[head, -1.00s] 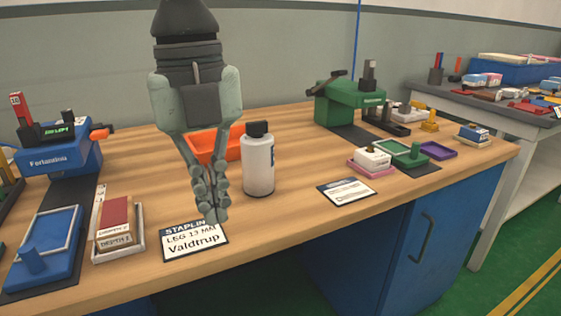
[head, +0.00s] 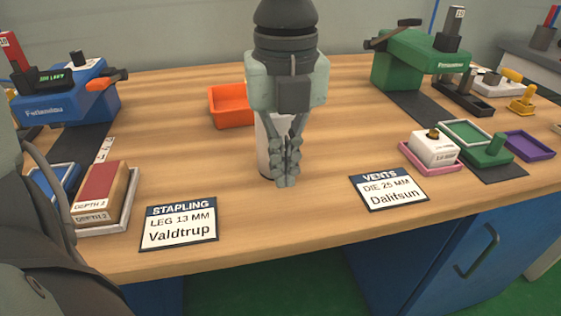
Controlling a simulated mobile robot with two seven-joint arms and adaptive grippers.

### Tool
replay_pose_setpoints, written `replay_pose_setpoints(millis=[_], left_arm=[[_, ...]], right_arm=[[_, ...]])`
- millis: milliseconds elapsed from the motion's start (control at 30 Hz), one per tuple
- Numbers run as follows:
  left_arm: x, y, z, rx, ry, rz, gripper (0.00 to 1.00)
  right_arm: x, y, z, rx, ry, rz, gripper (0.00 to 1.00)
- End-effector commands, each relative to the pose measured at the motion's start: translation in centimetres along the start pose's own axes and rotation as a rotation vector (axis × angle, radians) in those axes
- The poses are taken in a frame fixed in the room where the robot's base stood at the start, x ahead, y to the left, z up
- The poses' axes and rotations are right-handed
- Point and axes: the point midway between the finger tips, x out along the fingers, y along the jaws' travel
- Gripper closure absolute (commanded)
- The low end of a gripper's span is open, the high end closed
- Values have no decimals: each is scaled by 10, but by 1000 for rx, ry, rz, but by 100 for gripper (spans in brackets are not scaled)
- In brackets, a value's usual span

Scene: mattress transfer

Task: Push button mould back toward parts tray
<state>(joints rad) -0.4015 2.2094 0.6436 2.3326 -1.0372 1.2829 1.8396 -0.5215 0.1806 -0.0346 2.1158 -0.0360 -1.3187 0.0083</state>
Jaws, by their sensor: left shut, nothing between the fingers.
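My left gripper (head: 286,183) points down at mid-table, fingers together and empty. It overlaps the white bottle (head: 263,150) in the picture and hides most of it; I cannot tell whether they touch. No label names the button mould. My right gripper is not in view.
An orange bin (head: 230,105) is behind the gripper. A blue machine (head: 60,100) stands left, a green one (head: 410,60) back right. The Valdtrup card (head: 180,222) and Dalifsun card (head: 388,189) lie near the front edge. Open wood lies between the cards.

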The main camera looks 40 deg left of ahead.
Motion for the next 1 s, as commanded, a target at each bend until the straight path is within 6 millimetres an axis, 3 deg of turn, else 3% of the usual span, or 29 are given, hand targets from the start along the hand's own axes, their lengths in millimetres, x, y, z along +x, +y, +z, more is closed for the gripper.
replay_pose_setpoints(millis=[133,300,500,900,1000], left_arm=[[32,1,-1,2,5,5,100],[27,0,26,-4,2,-1,100],[29,0,39,-1,0,-1,100],[30,0,44,-2,-2,-1,100],[33,-1,56,-4,-4,-1,100]], right_arm=[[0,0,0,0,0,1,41],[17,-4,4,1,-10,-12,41],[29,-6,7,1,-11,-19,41],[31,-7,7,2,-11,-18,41],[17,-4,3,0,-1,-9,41]])
